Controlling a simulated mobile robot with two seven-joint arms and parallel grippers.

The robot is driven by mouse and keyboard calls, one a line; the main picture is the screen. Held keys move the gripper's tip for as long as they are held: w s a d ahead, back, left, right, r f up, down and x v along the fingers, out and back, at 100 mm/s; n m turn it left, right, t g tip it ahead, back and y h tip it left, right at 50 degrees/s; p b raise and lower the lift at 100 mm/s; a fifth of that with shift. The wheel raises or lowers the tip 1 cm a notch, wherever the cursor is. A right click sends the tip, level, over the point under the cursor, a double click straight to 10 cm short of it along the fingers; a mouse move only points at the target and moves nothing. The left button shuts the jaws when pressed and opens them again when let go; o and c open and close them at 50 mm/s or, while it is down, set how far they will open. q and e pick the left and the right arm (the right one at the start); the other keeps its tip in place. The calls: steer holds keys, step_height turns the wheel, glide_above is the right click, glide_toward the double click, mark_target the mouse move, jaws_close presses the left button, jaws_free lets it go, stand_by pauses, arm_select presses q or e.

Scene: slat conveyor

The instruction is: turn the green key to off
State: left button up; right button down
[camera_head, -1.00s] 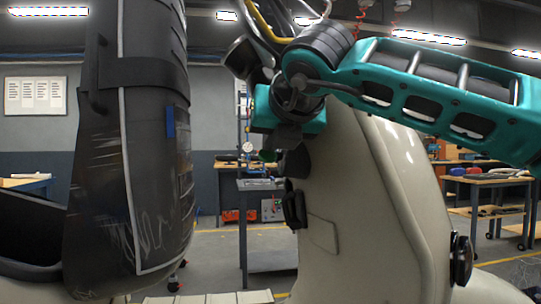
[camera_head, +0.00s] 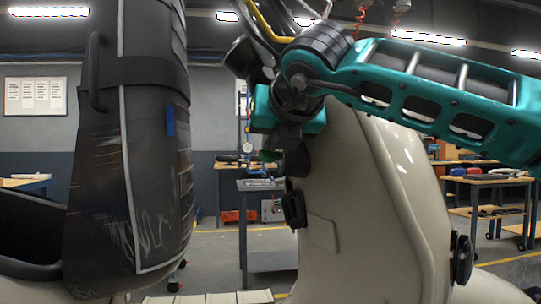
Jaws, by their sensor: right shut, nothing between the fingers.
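A small green part (camera_head: 267,156), which looks like the green key, sticks out to the left of a dark round fitting (camera_head: 296,160) on the upper left edge of a cream housing. It is small and partly covered, so I cannot tell which way it is turned. My right gripper (camera_head: 288,138), at the end of the teal arm, is just above the green part and the fitting. Its dark fingers are shut and empty. I cannot tell whether they touch the key. My left gripper is not in view.
The cream housing (camera_head: 350,220) fills the centre right. A large scuffed dark upright body (camera_head: 105,190) with a handle stands at the left. An open gap lies between them. Workbenches (camera_head: 490,180) stand in the background.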

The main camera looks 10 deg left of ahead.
steer(key=shift+a+f+b, duration=0.2)
steer(key=shift+f+b, duration=0.45)
steer(key=shift+f, duration=0.35)
stand_by(1.0)
steer(key=shift+s, duration=0.1)
steer(key=shift+s+d+r+b, duration=0.15)
steer(key=shift+s+b, duration=0.05)
steer(key=shift+b, duration=0.15)
steer(key=r+b+v, duration=0.1)
steer(key=b+v, duration=0.1)
steer(key=v, duration=0.6)
steer(key=shift+w+b, duration=0.25)
steer(key=shift+b, duration=0.1)
stand_by(0.6)
